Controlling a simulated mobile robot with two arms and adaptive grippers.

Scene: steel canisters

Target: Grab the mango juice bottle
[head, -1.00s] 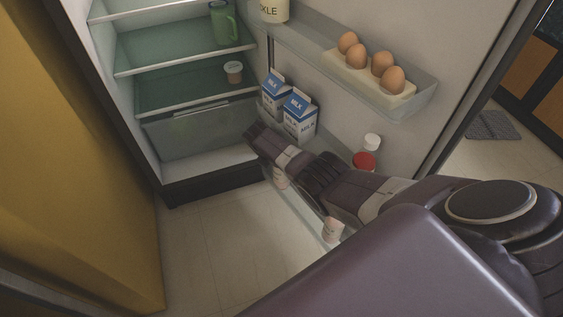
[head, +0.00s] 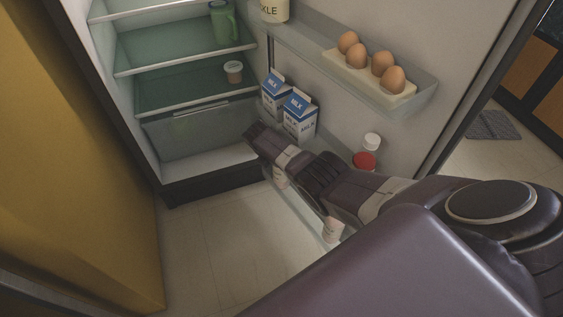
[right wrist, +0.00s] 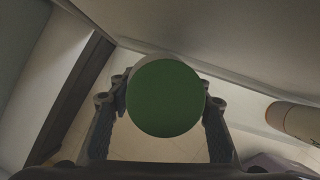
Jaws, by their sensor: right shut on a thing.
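In the right wrist view, a round green cap (right wrist: 166,97) is seen from straight above, between the two fingers of my right gripper (right wrist: 165,88). The fingers are shut around the bottle under this cap. Its label and body are hidden below the cap, so I cannot read whether it is mango juice. In the head view my right arm reaches in from the right over the fridge door's lower shelf. There it hides the gripper and the green cap. My left gripper is in neither view.
Two milk cartons (head: 300,118) stand on the door's lower shelf beside my arm. A red-capped container (head: 364,161) and a white-capped one (head: 372,141) stand behind it. Eggs (head: 381,64) sit on the door shelf above. A tan cylinder (right wrist: 297,122) is right of the gripper.

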